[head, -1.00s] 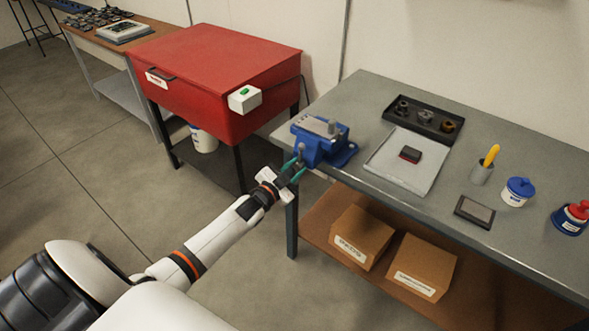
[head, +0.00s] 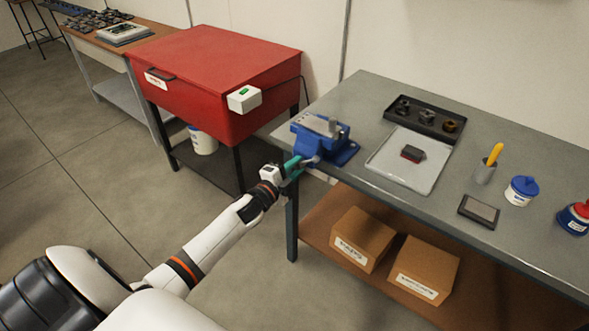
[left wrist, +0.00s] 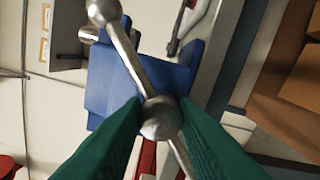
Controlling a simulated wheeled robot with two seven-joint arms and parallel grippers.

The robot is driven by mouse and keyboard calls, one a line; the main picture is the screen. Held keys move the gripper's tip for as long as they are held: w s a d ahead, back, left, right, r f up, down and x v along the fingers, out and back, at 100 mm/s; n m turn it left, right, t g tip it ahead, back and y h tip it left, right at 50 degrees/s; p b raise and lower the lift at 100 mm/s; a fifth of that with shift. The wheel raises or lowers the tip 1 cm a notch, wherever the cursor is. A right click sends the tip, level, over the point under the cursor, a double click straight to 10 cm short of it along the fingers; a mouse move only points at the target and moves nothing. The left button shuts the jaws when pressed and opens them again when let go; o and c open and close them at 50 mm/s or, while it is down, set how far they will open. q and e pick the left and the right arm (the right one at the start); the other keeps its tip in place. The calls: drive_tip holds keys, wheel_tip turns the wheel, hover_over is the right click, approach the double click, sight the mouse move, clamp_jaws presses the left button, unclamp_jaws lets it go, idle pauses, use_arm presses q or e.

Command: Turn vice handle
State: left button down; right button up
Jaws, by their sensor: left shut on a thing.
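The blue vice (head: 325,137) with grey jaws stands at the left front corner of the grey workbench. Its handle (left wrist: 130,55) is a metal bar with a ball end, running slantwise through a round metal screw head (left wrist: 160,117) in the left wrist view. The vice's blue body (left wrist: 110,85) shows behind the bar. My left gripper (head: 298,166) is at the front of the vice. Its green fingers (left wrist: 160,125) are shut on the handle around the screw head. The bar's lower part is partly hidden by the fingers. My right gripper is not in view.
A grey tray (head: 390,178) with a small dark block lies right of the vice. A black parts tray (head: 425,120), a cup and tubs stand farther along the bench. Cardboard boxes (head: 365,238) sit on the lower shelf. A red cabinet (head: 215,60) stands left.

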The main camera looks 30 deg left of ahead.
use_arm(q)
drive_tip(key=shift+r, duration=0.15)
idle(0.3)
drive_tip(key=c, duration=1.6)
unclamp_jaws()
drive_tip(key=o, duration=0.5)
drive_tip(key=shift+w, duration=0.15)
drive_tip(key=shift+c, duration=0.2)
drive_tip(key=s+b, duration=0.1)
drive_tip(key=s, duration=1.1)
drive_tip(key=shift+a+b, duration=0.3)
drive_tip(key=shift+a, duration=0.1)
